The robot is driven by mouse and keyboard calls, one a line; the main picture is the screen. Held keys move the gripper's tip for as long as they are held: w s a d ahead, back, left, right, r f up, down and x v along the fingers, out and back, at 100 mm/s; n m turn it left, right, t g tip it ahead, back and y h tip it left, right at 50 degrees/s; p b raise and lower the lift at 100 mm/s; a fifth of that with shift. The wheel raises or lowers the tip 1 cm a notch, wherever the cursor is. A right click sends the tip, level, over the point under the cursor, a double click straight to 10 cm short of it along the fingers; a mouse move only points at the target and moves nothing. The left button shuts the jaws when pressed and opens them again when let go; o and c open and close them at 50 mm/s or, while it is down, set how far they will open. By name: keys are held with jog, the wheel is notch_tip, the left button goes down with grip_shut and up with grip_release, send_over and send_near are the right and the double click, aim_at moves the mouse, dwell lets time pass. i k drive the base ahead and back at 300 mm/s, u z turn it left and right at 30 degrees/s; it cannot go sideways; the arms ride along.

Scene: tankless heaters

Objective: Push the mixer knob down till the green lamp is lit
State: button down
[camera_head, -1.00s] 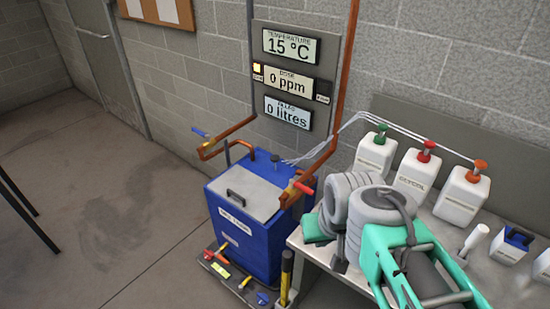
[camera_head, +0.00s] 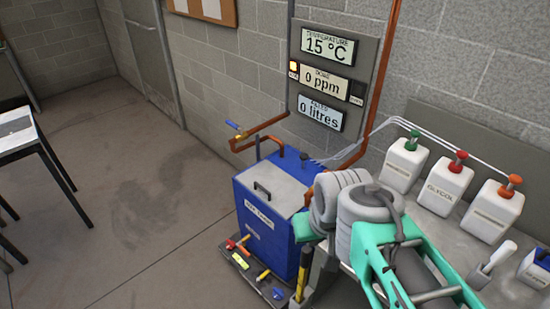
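No part is labelled as the mixer knob. A small dark knob (camera_head: 304,157) stands upright on the top of the blue tank (camera_head: 268,230), at its back right, with thin clear tubes running near it. The panel (camera_head: 343,50) on the wall reads 15 °C, 0 ppm and 0 litres. A yellow lamp (camera_head: 294,67) is lit left of the dose display. The lamp (camera_head: 357,90) on the right is dark. No green light shows. My arm is folded at the lower right, covering the tank's right side. My gripper's fingers are not visible.
A blue-handled valve (camera_head: 233,126) is on the copper pipe left of the panel. White bottles with green (camera_head: 412,140), red (camera_head: 458,160) and orange (camera_head: 510,185) pump tops stand on the right bench. Tools lie on a low tray (camera_head: 240,258). The left floor is mostly clear.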

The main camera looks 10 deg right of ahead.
aim_at(304, 156)
jog(key=u, duration=1.45)
jog(key=i, duration=3.35)
jog(key=z, duration=3.15)
jog(key=i, duration=0.5)
